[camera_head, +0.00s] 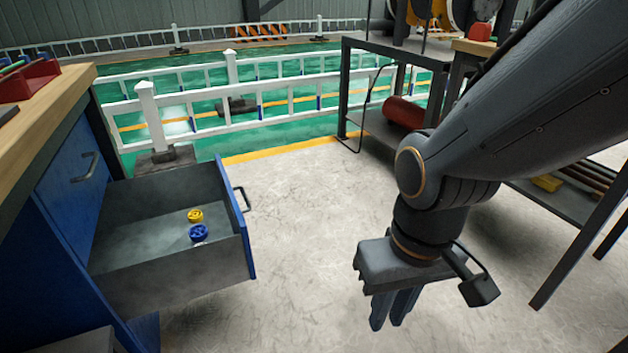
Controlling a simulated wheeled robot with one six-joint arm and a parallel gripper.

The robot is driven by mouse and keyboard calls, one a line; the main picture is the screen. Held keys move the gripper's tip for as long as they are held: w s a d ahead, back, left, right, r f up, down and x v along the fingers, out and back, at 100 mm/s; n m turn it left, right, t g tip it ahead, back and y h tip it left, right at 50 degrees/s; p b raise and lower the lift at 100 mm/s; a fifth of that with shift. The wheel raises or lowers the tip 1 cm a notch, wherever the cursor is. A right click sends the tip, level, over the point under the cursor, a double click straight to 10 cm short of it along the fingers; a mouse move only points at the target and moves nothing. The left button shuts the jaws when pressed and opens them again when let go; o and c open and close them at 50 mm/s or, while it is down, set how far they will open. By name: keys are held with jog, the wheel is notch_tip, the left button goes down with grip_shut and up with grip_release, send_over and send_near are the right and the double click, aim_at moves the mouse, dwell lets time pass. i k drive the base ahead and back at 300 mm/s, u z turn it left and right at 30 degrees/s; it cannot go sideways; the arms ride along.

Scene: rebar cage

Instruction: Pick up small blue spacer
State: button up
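The small blue spacer (199,233) is a round, wheel-like piece lying on the floor of the open drawer (150,285). A similar yellow spacer (195,215) lies just behind it, close to it. My gripper (391,322) hangs to the right of the drawer, outside it, pointing down over the concrete floor. Its two dark fingers look close together with only a narrow gap, and I cannot tell how far they are open. Nothing shows between them.
The drawer's blue front panel (236,222) with its handle stands between my gripper and the spacers. A workbench (62,110) is at left. A metal rack (378,125) with a red cylinder (403,112) is behind my arm. White fences (225,122) cross the back. The middle floor is clear.

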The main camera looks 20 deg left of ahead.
aim_at(198, 233)
jog(key=z, duration=0.35)
jog(key=i, duration=1.6)
jog(key=u, duration=2.9)
